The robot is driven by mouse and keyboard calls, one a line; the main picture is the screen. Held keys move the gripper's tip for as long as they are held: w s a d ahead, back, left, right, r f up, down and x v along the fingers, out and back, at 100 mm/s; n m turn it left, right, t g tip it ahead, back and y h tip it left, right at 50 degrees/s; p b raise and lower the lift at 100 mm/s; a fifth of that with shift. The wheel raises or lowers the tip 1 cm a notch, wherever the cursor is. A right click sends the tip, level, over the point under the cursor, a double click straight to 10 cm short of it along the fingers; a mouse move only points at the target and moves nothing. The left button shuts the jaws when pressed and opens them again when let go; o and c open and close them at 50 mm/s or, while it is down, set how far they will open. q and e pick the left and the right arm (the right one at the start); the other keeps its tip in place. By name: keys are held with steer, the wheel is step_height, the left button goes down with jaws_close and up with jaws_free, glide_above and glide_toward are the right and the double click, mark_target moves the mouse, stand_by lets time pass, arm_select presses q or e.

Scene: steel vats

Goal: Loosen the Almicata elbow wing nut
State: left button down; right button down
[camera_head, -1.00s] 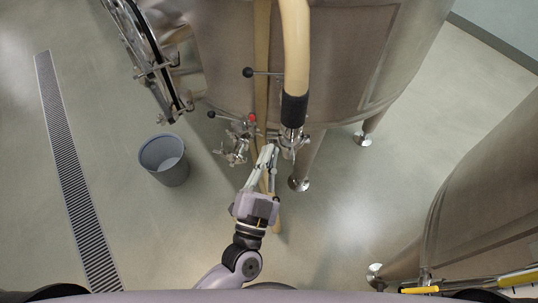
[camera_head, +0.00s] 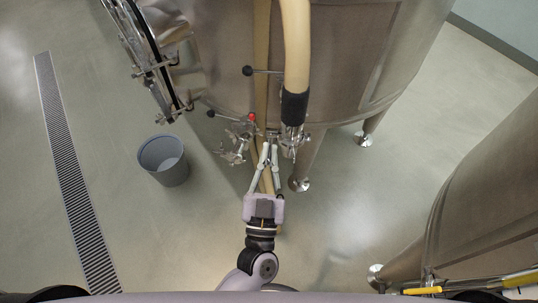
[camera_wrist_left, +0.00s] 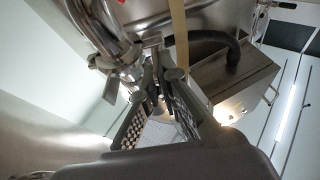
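A steel elbow fitting (camera_head: 291,138) hangs below the black cuff of a thick cream hose, at the front of the big vat; its wing nut is too small to make out in the head view. My left gripper (camera_head: 269,146) reaches up to the fittings from below, its tips close together just left of the elbow. In the left wrist view, a curved steel pipe (camera_wrist_left: 98,25) with a clamp is at upper left. A small metal piece (camera_wrist_left: 152,42) lies at my fingertips, perhaps the wing nut; I cannot tell whether they grip it. My right gripper is not in view.
A valve (camera_head: 237,142) with a red-tipped part stands left of my gripper. A black-knobbed lever (camera_head: 248,71) sticks out above. A grey bucket (camera_head: 164,160) stands on the floor near a drain grate (camera_head: 72,175). Vat legs (camera_head: 302,170) and a second vat (camera_head: 490,190) are to the right.

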arm_select(q)
steer(key=shift+n+y, duration=1)
steer(key=shift+n, duration=0.7)
steer(key=c, duration=2.1)
jaws_free()
steer(key=v, duration=1.2)
steer(key=shift+d+f, duration=0.1)
steer(key=shift+f, duration=0.05)
steer(key=shift+o, duration=0.2)
